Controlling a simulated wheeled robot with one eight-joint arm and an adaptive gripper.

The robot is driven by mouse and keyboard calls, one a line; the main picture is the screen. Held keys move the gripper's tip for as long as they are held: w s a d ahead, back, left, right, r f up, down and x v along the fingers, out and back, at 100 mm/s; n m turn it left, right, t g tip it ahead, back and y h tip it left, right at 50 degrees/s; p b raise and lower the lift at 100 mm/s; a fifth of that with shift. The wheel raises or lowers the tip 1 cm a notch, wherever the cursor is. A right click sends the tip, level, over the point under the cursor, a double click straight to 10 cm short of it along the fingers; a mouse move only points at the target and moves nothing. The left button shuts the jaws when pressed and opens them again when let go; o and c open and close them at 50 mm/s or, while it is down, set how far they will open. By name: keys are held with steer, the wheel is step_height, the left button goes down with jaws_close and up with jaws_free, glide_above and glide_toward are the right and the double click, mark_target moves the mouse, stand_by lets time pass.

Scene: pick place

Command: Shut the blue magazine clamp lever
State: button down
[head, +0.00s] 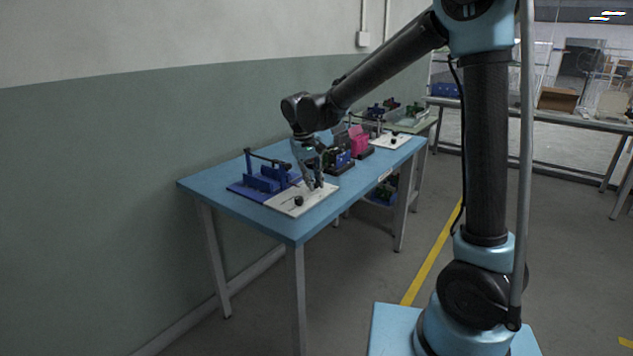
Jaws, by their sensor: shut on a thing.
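The blue magazine clamp (264,182) stands on a blue base at the near left end of the blue table, with a dark bar (268,157) across its top. A white plate (312,196) lies along its right side and carries a small black knob (299,201). I cannot tell which part is the lever or how far it is turned. My gripper (317,184) points down low over the white plate, right of the blue clamp and behind the knob. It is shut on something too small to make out. Contact with the plate cannot be told.
A dark fixture with blue parts (341,160) and a pink fixture (358,142) stand farther along the table (272,222), close behind my gripper. Another white plate with a black knob (393,140) lies beyond. The wall (120,150) borders the left side. The table's near corner is clear.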

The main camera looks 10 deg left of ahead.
steer(key=shift+a, duration=0.1)
stand_by(0.4)
steer(key=c, duration=1.7)
jaws_free()
steer(key=shift+r, duration=0.1)
steer(key=r, duration=0.3)
steer(key=a+r, duration=0.1)
steer(key=r, duration=0.3)
steer(key=s+r, duration=0.1)
steer(key=r, duration=0.3)
steer(key=shift+s+a+r, duration=0.1)
steer(key=shift+a+r, duration=0.15)
steer(key=shift+a, duration=0.15)
